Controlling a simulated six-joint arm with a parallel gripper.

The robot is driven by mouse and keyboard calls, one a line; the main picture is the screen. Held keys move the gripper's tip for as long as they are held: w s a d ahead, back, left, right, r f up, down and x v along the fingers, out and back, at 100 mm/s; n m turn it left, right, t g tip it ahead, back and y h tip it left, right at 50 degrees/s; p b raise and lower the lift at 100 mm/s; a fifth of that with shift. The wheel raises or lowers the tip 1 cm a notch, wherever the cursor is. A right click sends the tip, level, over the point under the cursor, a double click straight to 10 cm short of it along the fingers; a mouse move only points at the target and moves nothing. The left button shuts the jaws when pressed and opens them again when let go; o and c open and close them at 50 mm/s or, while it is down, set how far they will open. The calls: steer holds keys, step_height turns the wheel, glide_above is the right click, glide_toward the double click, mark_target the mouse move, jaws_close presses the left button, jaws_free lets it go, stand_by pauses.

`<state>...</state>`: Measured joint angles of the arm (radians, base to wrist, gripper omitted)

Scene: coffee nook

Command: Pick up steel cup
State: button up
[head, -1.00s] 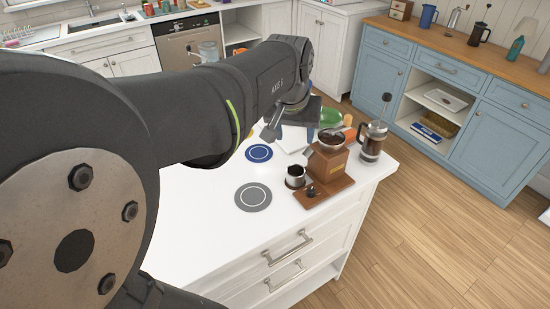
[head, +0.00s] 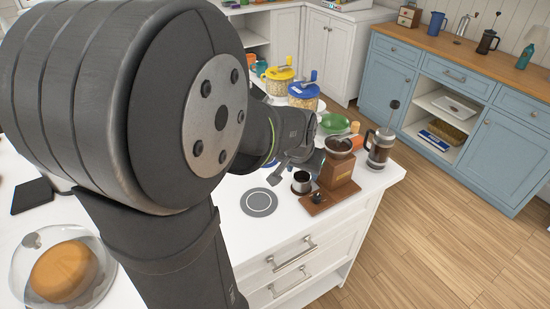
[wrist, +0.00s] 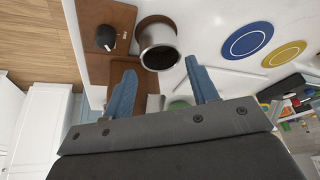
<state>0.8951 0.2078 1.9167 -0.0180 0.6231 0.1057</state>
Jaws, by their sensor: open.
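The steel cup (head: 301,182) stands upright on the white counter, left of the wooden coffee grinder (head: 340,172). In the wrist view the cup (wrist: 158,45) lies just beyond the fingertips, roughly in line with the gap between them. My gripper (wrist: 160,76) is open, with its two blue fingers apart and nothing held between them. In the head view my gripper (head: 292,168) is behind and slightly left of the cup, partly hidden by my arm.
The grinder's wooden base (head: 327,200) is close beside the cup. A French press (head: 379,150) stands right of the grinder. A grey coaster (head: 259,203) lies left of the cup. Jars with yellow (head: 279,74) and blue (head: 303,90) lids stand farther back. A domed cake (head: 63,272) is at front left.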

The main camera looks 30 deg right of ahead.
mark_target(302, 179)
steer(key=shift+a+x, duration=0.15)
steer(key=shift+x, duration=1.25)
steer(key=shift+a+x, duration=0.15)
steer(key=shift+x, duration=1.3)
steer(key=shift+s, duration=0.1)
steer(key=c, duration=0.7)
